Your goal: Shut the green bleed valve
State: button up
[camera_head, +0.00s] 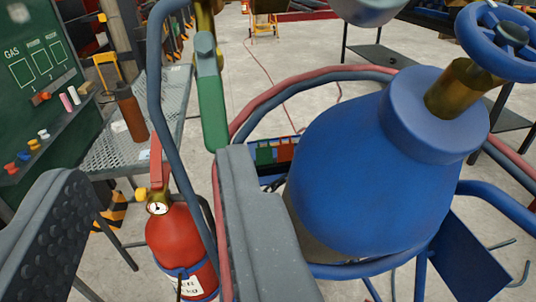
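The green bleed valve handle (211,100) is a long lever pointing down from a brass fitting (204,18) at the top of the view. It stands beside a grey-blue bent tube (156,85). My gripper (150,170) is open, with a wide gap between its two grey fingers. The right finger's tip is just below the lever's lower end in the picture; I cannot tell whether they touch. The left finger is at the lower left, well away from the lever. Nothing is held. The top of the valve is cut off by the frame.
A blue gas cylinder (350,170) with a blue handwheel (505,38) fills the right side, with red and blue hoses (285,92) behind it. A red fire extinguisher (180,240) stands between the fingers, lower down. A perforated table (165,105) holds a brown bottle (131,112).

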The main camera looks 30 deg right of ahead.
aim_at(212, 110)
jog(key=shift+h, duration=0.6)
jog(key=f+x, duration=0.1)
jog(key=x, duration=0.3)
jog(key=f+x, duration=0.1)
jog(key=x, duration=0.4)
jog(key=d+f+x, duration=0.1)
jog(key=x, duration=0.3)
jog(key=shift+w+d+p, duration=0.15)
jog(key=shift+d+p, duration=0.05)
jog(key=shift+p, duration=0.15)
jog(key=shift+f, duration=0.1)
grip_shut()
